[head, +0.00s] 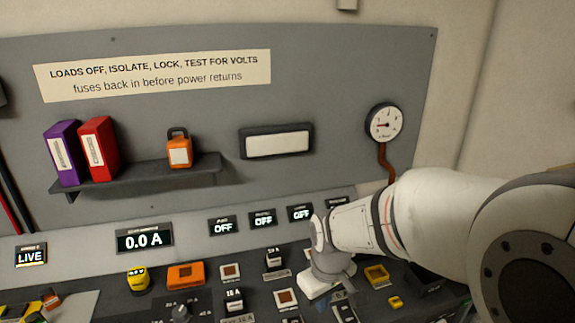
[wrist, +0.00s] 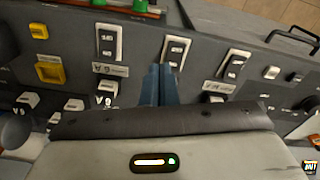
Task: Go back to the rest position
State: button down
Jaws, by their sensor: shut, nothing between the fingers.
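My gripper (wrist: 157,85) shows in the wrist view as two blue-grey fingers pressed together, with nothing between them. The fingertips are not clear in that view.
The console (head: 85,275) carries a yellow knob (head: 138,280), an orange block (head: 185,276) and several switches. A shelf (head: 140,178) holds purple (head: 62,155) and red (head: 98,150) binders and an orange padlock (head: 179,151). A round gauge (head: 384,123) hangs above my arm.

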jog(key=s+d+r+m+t, duration=0.2)
jog(key=s+d+r+m, duration=0.4)
jog(key=s, duration=0.4)
notch_tip(320, 180, up, 2)
jog(key=shift+d, duration=0.85)
